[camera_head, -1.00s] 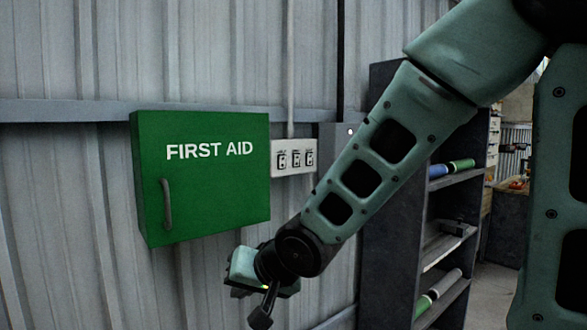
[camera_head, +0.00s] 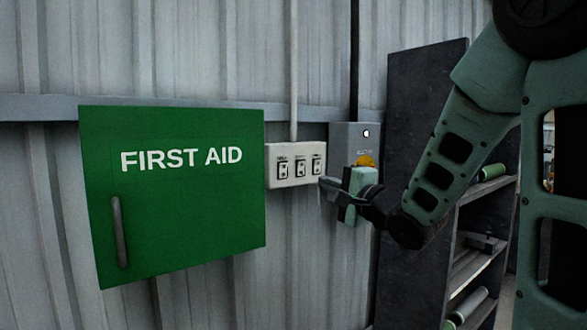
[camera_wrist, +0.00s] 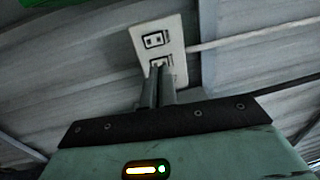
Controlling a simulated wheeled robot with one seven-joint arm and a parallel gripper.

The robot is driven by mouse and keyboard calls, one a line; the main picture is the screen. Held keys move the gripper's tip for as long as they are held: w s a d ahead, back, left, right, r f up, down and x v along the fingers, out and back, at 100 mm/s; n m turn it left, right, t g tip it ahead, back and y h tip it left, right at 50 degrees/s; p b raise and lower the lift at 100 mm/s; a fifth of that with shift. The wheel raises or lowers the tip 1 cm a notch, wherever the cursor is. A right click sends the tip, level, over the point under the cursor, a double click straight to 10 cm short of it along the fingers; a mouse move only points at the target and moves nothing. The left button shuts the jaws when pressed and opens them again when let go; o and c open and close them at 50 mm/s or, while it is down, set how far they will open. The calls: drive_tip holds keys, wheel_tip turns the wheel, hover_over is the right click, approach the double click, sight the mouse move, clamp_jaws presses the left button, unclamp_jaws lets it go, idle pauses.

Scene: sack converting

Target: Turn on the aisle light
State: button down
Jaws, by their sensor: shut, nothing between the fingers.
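A white switch panel (camera_head: 271,178) with three rocker switches in a row is on the corrugated wall, right of the green first aid box. The small labels above the switches are too blurred to read. My gripper (camera_head: 325,186) is shut and empty, its fingertips close to the right end of the panel, just below the rightmost switch. In the wrist view the panel (camera_wrist: 178,27) shows two switches, and my fingertips (camera_wrist: 158,70) overlap the lower edge of the nearer one. Anything behind the fingers is hidden. I cannot tell whether the fingertips touch the panel.
The green first aid box (camera_head: 185,215) sticks out from the wall on the left. A grey box (camera_head: 345,140) with a white spot and a yellow-orange part is right of the panel, partly behind my gripper. A dark shelf unit (camera_head: 425,110) with rolls stands further right.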

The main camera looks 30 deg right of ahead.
idle(0.3)
drive_tip(key=p, duration=1.3)
approach(284, 164)
drive_tip(key=w+p, duration=0.1)
drive_tip(key=w, duration=0.2)
drive_tip(key=w+p, duration=0.1)
drive_tip(key=w, duration=0.3)
drive_tip(key=shift+r, duration=0.2)
drive_tip(key=shift+w+r, duration=0.1)
drive_tip(key=shift+r, duration=0.05)
